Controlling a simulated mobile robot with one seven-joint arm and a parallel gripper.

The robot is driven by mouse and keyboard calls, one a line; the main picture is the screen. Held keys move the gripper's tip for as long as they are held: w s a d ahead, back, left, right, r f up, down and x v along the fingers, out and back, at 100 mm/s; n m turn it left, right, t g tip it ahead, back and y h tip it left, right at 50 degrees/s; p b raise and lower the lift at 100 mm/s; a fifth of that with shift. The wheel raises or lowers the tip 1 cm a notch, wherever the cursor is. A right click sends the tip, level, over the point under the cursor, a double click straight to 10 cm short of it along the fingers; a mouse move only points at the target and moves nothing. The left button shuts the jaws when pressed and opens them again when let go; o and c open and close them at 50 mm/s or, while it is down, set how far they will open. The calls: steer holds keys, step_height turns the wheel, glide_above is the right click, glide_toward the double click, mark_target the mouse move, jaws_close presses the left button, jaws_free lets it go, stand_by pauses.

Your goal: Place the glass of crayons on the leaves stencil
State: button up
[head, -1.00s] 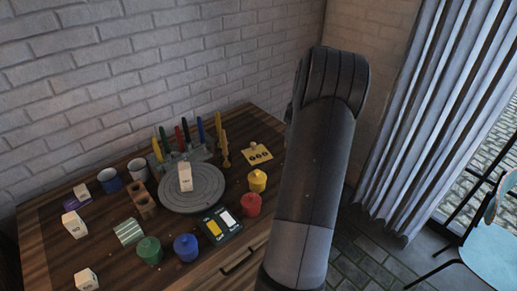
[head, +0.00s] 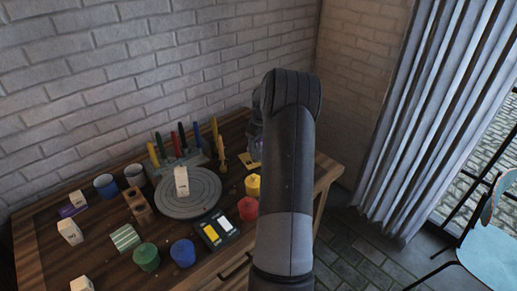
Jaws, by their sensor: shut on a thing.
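My arm rises through the middle right of the head view and hides most of my gripper. A greyish part of the gripper (head: 255,134) shows at the arm's left edge, above the table's back right. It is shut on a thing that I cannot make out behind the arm. A yellow card with dark marks (head: 248,161), which looks like the stencil, lies below it, mostly covered by the arm. I cannot pick out the glass of crayons for sure. Several coloured sticks (head: 184,137) stand upright in a pale holder at the table's back.
A grey round turntable (head: 204,200) bears a small white carton (head: 181,181). Yellow (head: 252,185), red (head: 249,207), blue (head: 182,252) and green (head: 146,256) pots stand around a palette (head: 217,231).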

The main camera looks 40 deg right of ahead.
steer(key=shift+f, duration=1.25)
steer(key=shift+f, duration=0.15)
steer(key=o, duration=1.2)
steer(key=shift+c, duration=0.2)
